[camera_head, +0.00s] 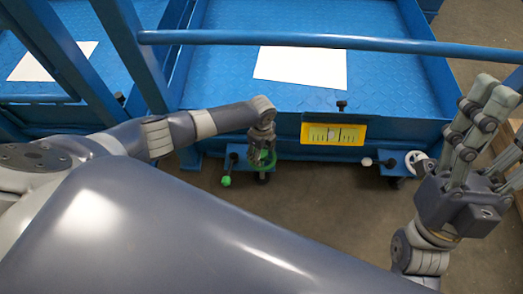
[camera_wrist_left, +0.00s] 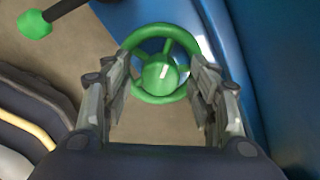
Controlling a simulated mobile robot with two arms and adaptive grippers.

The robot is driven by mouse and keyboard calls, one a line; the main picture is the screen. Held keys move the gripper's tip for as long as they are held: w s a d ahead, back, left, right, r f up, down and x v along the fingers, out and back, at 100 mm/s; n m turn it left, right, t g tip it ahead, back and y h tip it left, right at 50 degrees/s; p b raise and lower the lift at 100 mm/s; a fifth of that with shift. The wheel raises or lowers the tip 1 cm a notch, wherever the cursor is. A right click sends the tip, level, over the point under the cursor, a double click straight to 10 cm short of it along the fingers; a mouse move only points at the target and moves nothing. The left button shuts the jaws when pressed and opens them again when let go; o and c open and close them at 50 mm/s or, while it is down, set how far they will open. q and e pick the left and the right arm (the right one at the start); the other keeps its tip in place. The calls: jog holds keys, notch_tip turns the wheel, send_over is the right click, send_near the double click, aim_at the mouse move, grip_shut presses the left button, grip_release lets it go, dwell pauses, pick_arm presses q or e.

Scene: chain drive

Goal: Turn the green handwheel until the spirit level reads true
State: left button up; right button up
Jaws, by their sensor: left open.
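The green handwheel (camera_wrist_left: 136,39) shows in the left wrist view, with spokes and a round hub bearing a white mark. In the head view it is mostly hidden behind my left gripper (camera_head: 262,150). My left gripper (camera_wrist_left: 160,82) is open, with its fingers on either side of the wheel; I cannot tell whether they touch the rim. The spirit level (camera_head: 333,134) is a yellow plate with a green scale on the blue platform's front edge. Its bubble is too small to read surely. My right gripper (camera_head: 490,115) is open and empty at the right.
A green ball knob (camera_head: 226,181) on a lever sits left of the handwheel. A white handwheel (camera_head: 414,160) and white knob (camera_head: 367,162) are further right. A blue rail (camera_head: 400,46) crosses above the platform (camera_head: 225,60). A white sheet (camera_head: 302,67) lies on it.

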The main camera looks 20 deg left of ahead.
pick_arm(q)
jog(key=shift+r, duration=0.15)
notch_tip(320, 180, up, 12)
dwell(0.5)
dwell(0.4)
